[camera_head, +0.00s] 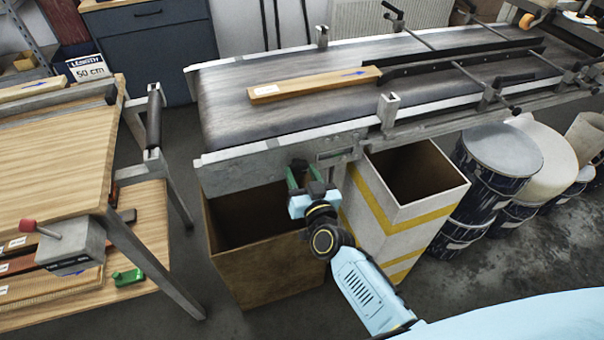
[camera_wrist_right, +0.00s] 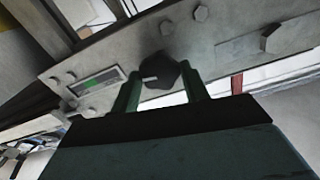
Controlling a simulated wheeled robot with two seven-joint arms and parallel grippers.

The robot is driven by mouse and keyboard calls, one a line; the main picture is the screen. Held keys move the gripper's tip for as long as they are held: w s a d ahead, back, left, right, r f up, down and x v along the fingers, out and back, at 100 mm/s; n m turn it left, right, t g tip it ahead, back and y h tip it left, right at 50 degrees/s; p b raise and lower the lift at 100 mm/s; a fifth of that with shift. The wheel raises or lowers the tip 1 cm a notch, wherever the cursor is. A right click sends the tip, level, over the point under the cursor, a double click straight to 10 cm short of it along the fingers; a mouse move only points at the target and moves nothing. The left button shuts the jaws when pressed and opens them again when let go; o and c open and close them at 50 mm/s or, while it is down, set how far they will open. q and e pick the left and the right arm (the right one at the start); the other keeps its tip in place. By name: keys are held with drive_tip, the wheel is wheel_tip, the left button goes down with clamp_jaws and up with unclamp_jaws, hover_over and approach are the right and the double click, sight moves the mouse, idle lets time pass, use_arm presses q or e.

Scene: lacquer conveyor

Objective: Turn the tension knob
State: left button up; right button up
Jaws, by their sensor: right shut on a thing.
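The tension knob (camera_wrist_right: 162,72) is a dark faceted knob on the grey side plate of the conveyor. It shows in the right wrist view between the green fingers of my right gripper (camera_wrist_right: 161,90), which is shut on it. A short pale mark shows on the knob's face. In the head view my right gripper (camera_head: 302,178) is at the near left end of the conveyor (camera_head: 225,112), and the knob is hidden there. A small window with a green scale (camera_wrist_right: 97,82) is set in the plate left of the knob. My left gripper is not in view.
A wooden plank (camera_head: 314,84) lies on the belt. An open brown box (camera_head: 265,270) and a white box with yellow stripes (camera_head: 405,215) stand below the conveyor. A wooden bench (camera_head: 50,145) is at left. Paint drums (camera_head: 500,165) stand at right. Bolts (camera_wrist_right: 270,38) protrude near the knob.

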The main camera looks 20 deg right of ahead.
drive_tip(key=shift+m, duration=1)
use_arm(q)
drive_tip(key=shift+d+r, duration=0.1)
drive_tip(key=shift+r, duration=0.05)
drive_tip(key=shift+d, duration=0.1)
use_arm(e)
drive_tip(key=o, duration=1)
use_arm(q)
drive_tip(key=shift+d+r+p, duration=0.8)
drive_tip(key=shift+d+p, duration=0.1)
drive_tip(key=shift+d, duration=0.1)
use_arm(e)
drive_tip(key=s, duration=1.3)
drive_tip(key=shift+s+d, duration=0.2)
drive_tip(key=shift+s, duration=0.05)
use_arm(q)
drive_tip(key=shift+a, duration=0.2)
